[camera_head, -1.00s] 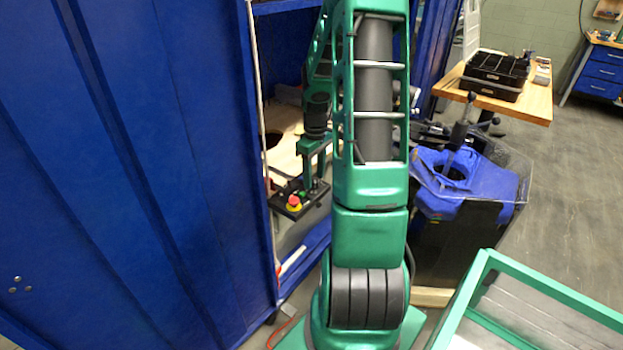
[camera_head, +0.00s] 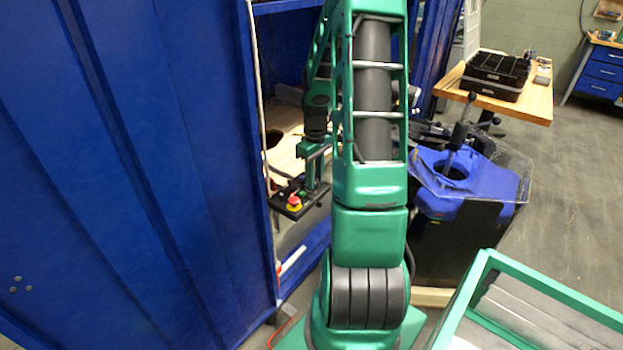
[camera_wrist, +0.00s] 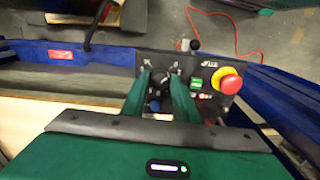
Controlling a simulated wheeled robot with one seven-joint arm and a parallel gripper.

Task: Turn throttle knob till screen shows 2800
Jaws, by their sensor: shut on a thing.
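The black control panel (camera_wrist: 218,62) shows in the wrist view. My gripper (camera_wrist: 162,74) is over its left part, its two green fingers on either side of the dark throttle knob (camera_wrist: 157,86) and shut on it. The fingers partly hide the knob. A small display (camera_wrist: 194,65) to the right of the fingers has white marks too small to read for certain. In the head view the panel (camera_head: 287,206) is inside the blue frame, with my gripper (camera_head: 310,188) down at it.
A red and yellow emergency button (camera_wrist: 229,82) stands up on the panel just right of my gripper, with a green button (camera_wrist: 196,84) between. Blue walls (camera_head: 150,170) close in on the left. A blue-topped console (camera_head: 470,180) stands at the right.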

